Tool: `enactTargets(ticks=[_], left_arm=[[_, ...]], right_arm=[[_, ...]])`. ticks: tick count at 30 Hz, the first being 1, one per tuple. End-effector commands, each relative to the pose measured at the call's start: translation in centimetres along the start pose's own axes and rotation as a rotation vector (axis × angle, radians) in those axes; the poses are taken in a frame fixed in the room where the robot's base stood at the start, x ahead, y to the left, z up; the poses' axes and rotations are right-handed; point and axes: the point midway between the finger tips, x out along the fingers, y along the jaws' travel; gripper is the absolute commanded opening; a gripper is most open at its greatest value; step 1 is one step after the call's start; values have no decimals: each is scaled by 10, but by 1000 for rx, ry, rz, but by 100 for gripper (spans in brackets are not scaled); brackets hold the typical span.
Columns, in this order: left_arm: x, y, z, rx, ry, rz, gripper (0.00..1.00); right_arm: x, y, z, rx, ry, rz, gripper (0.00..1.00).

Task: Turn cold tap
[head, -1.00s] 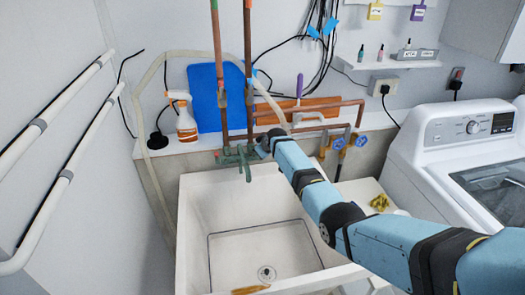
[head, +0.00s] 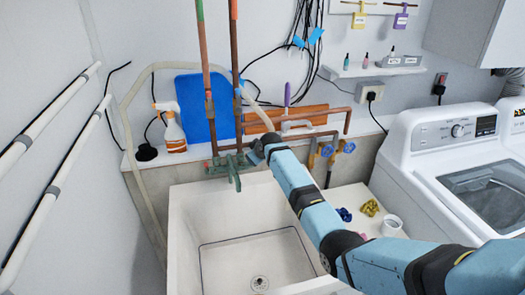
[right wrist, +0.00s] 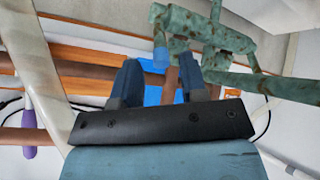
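The tap is a weathered green metal fitting (head: 228,166) on the copper pipes above the back of the sink (head: 185,235). In the right wrist view the green tap (right wrist: 225,40) fills the upper right, with a short part ending in a small blue piece (right wrist: 160,57). My right gripper (right wrist: 160,68) is open, its two dark fingers apart and the blue piece appearing between their tips. I cannot tell whether they touch it. In the head view my right gripper (head: 260,148) is just right of the tap, partly hidden by its own arm. My left gripper is not in view.
Copper pipes (head: 208,110) rise behind the tap, with blue-handled valves (head: 348,147) to its right. A spray bottle (head: 172,128) and blue board (head: 195,95) stand on the ledge. A washing machine (head: 420,165) stands at right; white rails (head: 60,180) run along the left wall.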

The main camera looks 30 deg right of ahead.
Motion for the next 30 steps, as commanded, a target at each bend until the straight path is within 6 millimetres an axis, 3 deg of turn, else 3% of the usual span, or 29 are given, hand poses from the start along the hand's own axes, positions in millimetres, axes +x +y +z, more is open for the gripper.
enactTargets(ticks=[9, 14, 30], left_arm=[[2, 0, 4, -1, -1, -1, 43], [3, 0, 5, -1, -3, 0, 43], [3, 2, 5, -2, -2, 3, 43]], right_arm=[[-60, 0, 1, 0, 1, 1, 40], [-80, 0, 1, 0, 0, 0, 40], [-88, 0, 0, 1, -1, 0, 40]])
